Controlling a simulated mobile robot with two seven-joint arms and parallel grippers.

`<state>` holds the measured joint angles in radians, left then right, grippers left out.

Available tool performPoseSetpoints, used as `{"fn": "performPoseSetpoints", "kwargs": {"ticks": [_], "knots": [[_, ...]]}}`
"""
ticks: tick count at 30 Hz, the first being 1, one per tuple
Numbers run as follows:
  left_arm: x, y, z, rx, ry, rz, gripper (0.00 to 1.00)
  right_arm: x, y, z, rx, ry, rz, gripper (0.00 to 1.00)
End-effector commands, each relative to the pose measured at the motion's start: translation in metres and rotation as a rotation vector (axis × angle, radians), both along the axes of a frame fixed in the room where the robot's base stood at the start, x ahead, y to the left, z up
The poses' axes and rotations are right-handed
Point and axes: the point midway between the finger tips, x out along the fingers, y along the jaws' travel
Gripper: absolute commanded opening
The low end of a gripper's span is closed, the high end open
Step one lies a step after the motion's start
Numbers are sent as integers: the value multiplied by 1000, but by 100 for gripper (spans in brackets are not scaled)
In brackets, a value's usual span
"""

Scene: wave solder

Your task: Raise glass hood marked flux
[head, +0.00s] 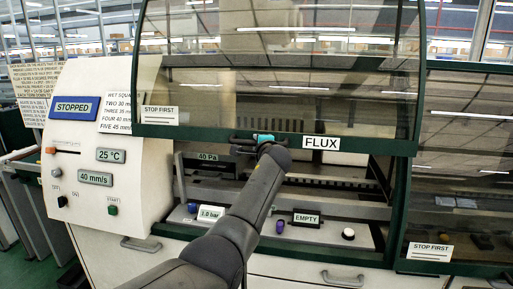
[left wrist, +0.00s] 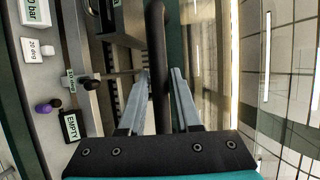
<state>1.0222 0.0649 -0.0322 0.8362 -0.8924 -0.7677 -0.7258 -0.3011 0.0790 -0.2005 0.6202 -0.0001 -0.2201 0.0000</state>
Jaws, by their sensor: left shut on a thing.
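The glass hood marked FLUX (head: 280,105) has a dark green frame. It stands partly raised, with its lower rail across the middle of the head view and an open gap below it. My left gripper (head: 262,143) is at this rail, just left of the FLUX label (head: 321,142). In the left wrist view, the dark handle bar (left wrist: 158,40) runs between the two fingers of my left gripper (left wrist: 160,80), which is shut on it. My arm hides part of the opening. My right gripper is in neither view.
A second glass hood (head: 455,170) at the right is down. Under the flux hood are a ledge with knobs and an EMPTY label (head: 306,219). A white control panel (head: 105,150) reading STOPPED stands at the left. A drawer handle (head: 342,279) is below.

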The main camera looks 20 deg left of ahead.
Motion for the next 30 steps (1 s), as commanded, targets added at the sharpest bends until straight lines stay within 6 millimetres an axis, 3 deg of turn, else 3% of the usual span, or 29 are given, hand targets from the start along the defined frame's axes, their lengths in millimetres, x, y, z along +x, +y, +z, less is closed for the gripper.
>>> {"fn": "performPoseSetpoints", "kwargs": {"ticks": [5,6,13,30], "knots": [[0,1,4,3,-8,2,0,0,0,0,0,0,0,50],[0,1,4,3,-8,2,34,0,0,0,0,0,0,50],[0,1,2,1,-4,1,60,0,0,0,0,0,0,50],[-10,-9,3,1,-3,0,62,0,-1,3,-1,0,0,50]]}}
